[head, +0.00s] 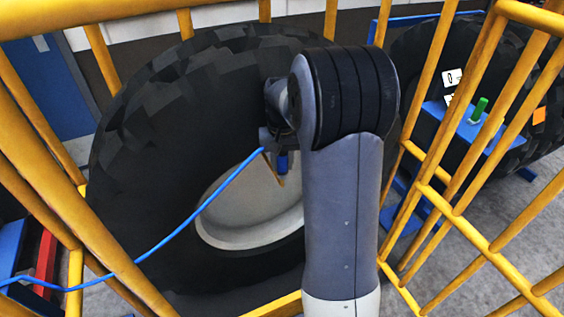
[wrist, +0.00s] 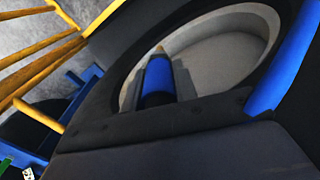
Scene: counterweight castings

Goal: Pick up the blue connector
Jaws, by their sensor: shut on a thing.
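The blue connector (head: 282,163) is in my gripper (head: 277,155), in front of the big tyre's pale hub in the head view. In the wrist view the connector (wrist: 157,82) is a short blue cylinder with a tan tip, standing out past the dark gripper parts. My gripper is shut on it. A bright blue cable (head: 196,217) runs from the gripper down to the lower left and also shows at the right of the wrist view (wrist: 284,72). The connector's rear end is hidden by the gripper.
A large black tyre (head: 135,150) with a pale hub (head: 250,215) stands behind my arm. Yellow railings (head: 433,170) enclose the space on both sides. At right, a blue block (head: 456,122) bears a green peg (head: 479,110), near another tyre. A red bar (head: 46,262) lies lower left.

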